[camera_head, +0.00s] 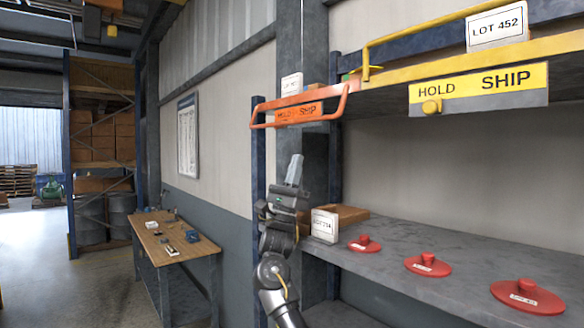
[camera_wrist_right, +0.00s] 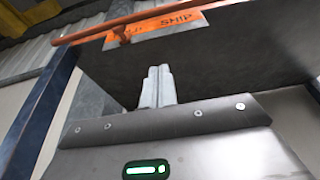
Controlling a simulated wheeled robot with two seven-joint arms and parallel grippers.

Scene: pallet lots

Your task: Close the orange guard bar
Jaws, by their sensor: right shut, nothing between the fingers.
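The orange guard bar (camera_head: 300,107) is at the left end of the upper shelf, with a loop-shaped rail and an orange HOLD/SHIP plate (camera_head: 299,113). In the right wrist view the orange bar (camera_wrist_right: 130,20) crosses the top, above and beyond the fingers. My right gripper (camera_head: 296,162) is shut and empty, pointing up below the orange bar, apart from it. Its closed fingers also show in the right wrist view (camera_wrist_right: 158,80). My left gripper is not in view.
A yellow bar (camera_head: 460,36) with a yellow HOLD/SHIP plate (camera_head: 478,88) runs along the upper shelf to the right. The lower shelf (camera_head: 400,245) holds red knobbed discs (camera_head: 427,264) and a LOT card (camera_head: 324,226). A workbench (camera_head: 165,243) stands at left.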

